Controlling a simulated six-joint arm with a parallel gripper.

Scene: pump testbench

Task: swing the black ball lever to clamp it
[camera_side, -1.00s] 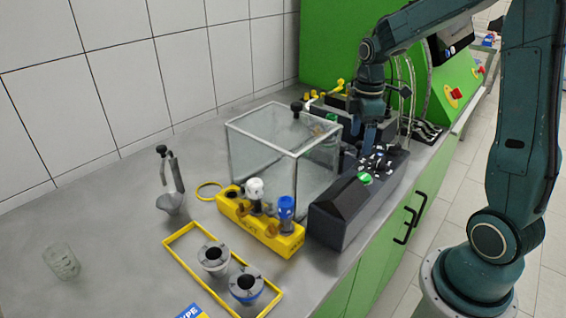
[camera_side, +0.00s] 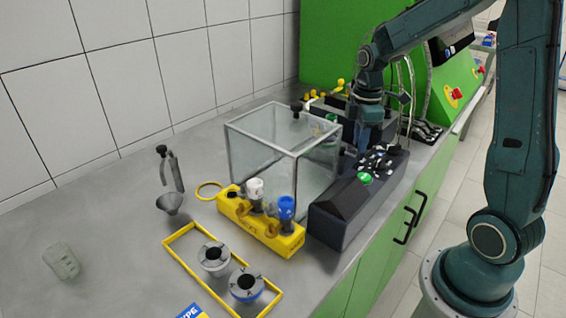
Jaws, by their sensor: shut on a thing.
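My gripper (camera_side: 362,146) points down at the back end of the dark grey pump unit (camera_side: 340,212), just right of the clear box. Its jaws are shut on a small part there, which I take to be the black ball lever. The lever is too small and too hidden by the fingers to make out its angle or whether it is clamped.
The clear box (camera_side: 262,160) stands close left of my gripper, with a black knob (camera_side: 296,106) at its back corner. A yellow holder (camera_side: 258,228) with white and blue-topped parts is in front. Hoses and a green cabinet (camera_side: 335,45) stand behind.

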